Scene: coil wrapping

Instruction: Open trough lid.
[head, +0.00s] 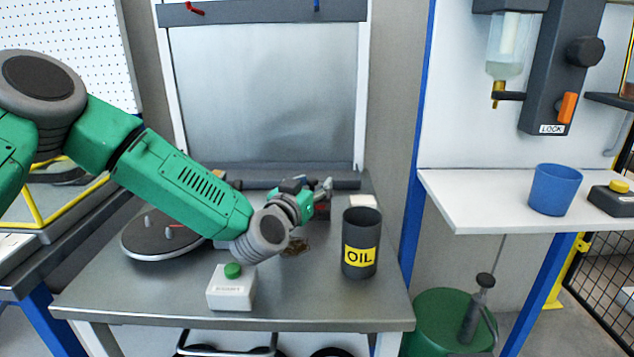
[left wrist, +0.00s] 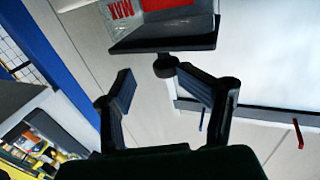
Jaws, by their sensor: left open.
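No part is clearly recognisable as the trough or its lid. A long dark bar (head: 345,184) lies along the back of the grey workbench, partly hidden by my left arm. My left gripper (head: 326,188) is above the back of the bench, left of and behind the black OIL can (head: 361,243). In the left wrist view its two fingers (left wrist: 145,72) are spread with nothing between them. A dark ledge with a clear container marked MAX in red (left wrist: 125,15) shows beyond the fingers. My right gripper is not in view.
On the workbench (head: 320,305) are a round dark plate (head: 150,245) with pegs and a white box with a green button (head: 232,287). At right, a white shelf (head: 470,205) holds a blue cup (head: 555,189). The front right of the bench is clear.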

